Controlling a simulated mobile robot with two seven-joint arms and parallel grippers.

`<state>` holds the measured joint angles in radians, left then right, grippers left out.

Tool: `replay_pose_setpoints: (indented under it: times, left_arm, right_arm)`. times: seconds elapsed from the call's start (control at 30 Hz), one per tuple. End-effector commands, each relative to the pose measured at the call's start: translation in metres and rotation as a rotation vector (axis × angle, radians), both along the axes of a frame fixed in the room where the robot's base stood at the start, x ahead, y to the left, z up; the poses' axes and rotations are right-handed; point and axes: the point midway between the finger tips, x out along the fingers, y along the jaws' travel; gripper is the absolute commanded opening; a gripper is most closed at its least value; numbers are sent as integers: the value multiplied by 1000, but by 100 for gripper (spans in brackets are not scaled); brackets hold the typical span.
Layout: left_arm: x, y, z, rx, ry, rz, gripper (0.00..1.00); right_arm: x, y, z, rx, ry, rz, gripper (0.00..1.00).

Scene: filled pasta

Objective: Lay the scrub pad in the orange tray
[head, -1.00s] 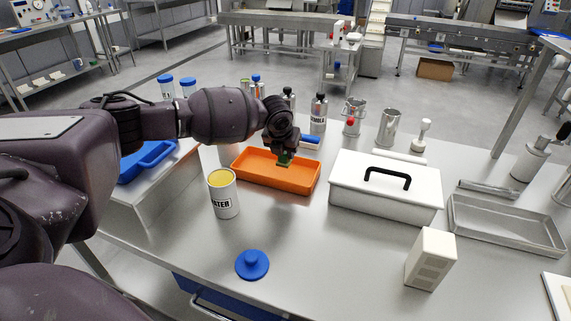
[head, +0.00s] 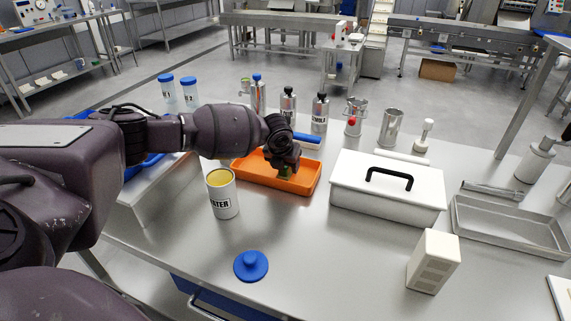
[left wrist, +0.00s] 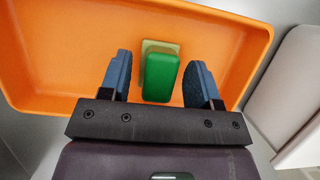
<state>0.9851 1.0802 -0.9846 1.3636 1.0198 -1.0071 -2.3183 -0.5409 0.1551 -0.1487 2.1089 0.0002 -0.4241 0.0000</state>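The scrub pad (head: 286,173), green on one side with a pale yellow layer, is over the orange tray (head: 243,174). In the left wrist view the pad (left wrist: 162,76) appears against the floor of the tray (left wrist: 55,50), between my left gripper's (left wrist: 160,82) two blue fingers. The fingers are spread, with a gap on each side of the pad. In the head view my left gripper (head: 285,163) is over the right half of the tray and partly hides the pad. Whether the pad's underside rests fully on the tray floor is hard to tell. My right gripper is not in view.
A white box with a black handle (head: 385,190) stands just right of the tray. A can (head: 222,197) stands at its front left, and a blue lid (head: 251,265) lies in front. Bottles (head: 319,112) stand behind. The front middle of the table is mostly clear.

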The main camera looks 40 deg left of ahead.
Motion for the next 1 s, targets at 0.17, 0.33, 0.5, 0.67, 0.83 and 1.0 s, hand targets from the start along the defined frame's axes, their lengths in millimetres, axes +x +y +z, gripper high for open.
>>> replay_pose_setpoints:
  times: [0.17,0.33,0.5,0.67,0.83,1.0]
  left_arm:
    - [0,0,1,0,0,0,57]
    - [-3,-1,15,0,-4,-2,57]
    - [-14,-3,44,0,-8,-2,57]
    - [-26,-6,73,1,-7,-2,57]
    - [-37,-8,97,0,-5,0,57]
    - [-43,-10,110,0,-2,0,57]
  right_arm:
    - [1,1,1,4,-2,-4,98]
    - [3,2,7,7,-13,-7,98]
    - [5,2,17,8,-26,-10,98]
    - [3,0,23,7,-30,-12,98]
    - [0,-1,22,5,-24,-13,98]
    - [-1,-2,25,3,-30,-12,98]
